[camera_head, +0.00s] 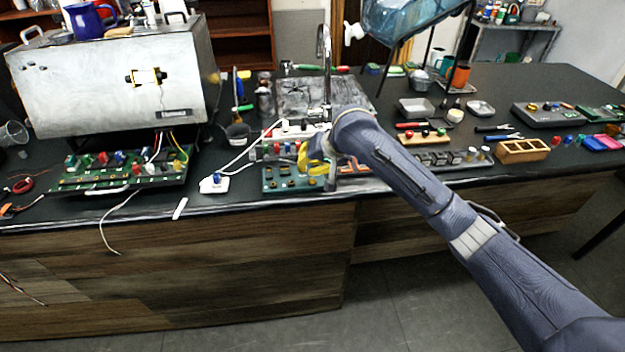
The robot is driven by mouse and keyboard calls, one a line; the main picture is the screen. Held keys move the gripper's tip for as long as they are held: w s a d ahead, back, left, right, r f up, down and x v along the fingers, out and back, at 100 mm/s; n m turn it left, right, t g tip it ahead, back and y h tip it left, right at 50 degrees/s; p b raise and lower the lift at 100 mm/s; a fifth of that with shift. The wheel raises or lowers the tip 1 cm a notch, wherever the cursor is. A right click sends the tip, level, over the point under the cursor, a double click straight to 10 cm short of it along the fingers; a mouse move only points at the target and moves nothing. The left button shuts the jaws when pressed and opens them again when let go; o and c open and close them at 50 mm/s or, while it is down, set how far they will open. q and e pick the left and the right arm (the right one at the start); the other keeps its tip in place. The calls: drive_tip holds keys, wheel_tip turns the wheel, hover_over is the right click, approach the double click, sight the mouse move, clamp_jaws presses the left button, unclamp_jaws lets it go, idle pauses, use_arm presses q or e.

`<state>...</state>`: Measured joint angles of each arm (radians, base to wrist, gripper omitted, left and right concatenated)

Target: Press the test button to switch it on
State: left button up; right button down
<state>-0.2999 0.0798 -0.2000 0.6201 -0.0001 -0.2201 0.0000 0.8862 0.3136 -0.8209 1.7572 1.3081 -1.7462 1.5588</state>
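A small white box with a blue button (215,183) lies near the front edge of the bench, with a white cable running up to the right. It may be the test button; no label is readable. My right arm reaches in from the right, and my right gripper (318,168) points down over the teal block panel, right of the white box and apart from it. A yellow piece (302,158) shows beside the gripper; I cannot tell if it is held. The finger opening is hidden. My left gripper is out of view.
The steel brewer body (115,80) stands at the left, wired to a green circuit board (125,172). A teal panel (288,180) lies under my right gripper. A tap (325,65) stands behind it. A wooden tray (522,151) and more boards lie right. Bench around the white box is mostly clear.

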sight(309, 179)
drive_tip(key=shift+r, duration=2.5)
